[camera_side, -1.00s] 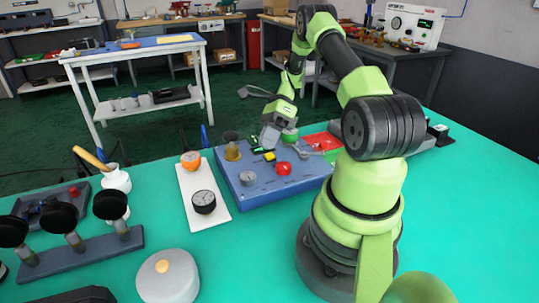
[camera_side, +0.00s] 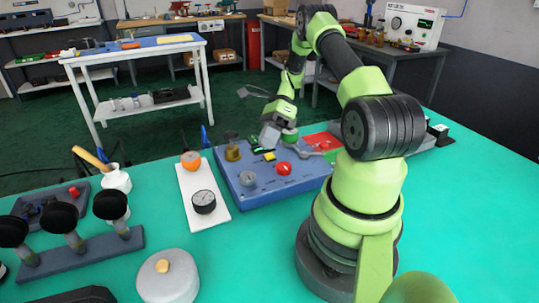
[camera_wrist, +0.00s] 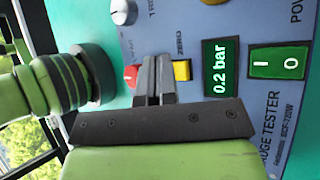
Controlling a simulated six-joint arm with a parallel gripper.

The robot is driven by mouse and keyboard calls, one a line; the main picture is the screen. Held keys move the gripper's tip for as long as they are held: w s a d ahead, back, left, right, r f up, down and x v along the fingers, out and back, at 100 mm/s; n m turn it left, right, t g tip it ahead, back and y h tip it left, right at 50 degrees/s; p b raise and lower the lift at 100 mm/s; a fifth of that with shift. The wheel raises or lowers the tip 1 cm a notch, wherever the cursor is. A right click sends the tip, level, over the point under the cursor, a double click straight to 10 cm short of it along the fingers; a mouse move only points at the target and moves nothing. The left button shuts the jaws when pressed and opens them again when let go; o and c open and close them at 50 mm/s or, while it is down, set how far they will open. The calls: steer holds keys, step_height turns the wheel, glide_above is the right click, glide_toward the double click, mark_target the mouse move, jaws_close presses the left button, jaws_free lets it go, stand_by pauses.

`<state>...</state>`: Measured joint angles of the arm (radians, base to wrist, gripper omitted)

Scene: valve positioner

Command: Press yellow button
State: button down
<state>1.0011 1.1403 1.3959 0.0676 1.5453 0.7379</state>
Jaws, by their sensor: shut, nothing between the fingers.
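The yellow button (camera_side: 269,156) is on the blue gauge tester panel (camera_side: 262,192). In the wrist view the yellow button (camera_wrist: 182,70) sits beside the word ZERO, with nothing covering its visible face. My gripper (camera_side: 268,145) hangs over the far part of the panel, just behind the button in the side view. In the wrist view my gripper's fingertips (camera_wrist: 155,62) are together and empty, just left of the button. I cannot tell how high they are above the panel or whether they touch it.
A red knob (camera_wrist: 130,75) is close left of my fingertips. The display (camera_wrist: 221,67) reads 0.2 bar, with a green power switch (camera_wrist: 280,62) beyond it. A grey knob (camera_wrist: 124,10) is at the top.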

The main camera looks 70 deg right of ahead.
mark_target(269, 154)
steer(key=shift+f, duration=0.15)
stand_by(0.5)
steer(key=shift+f, duration=0.25)
steer(key=shift+f, duration=0.65)
stand_by(0.8)
steer(key=shift+r, duration=0.95)
steer(key=shift+r, duration=2.55)
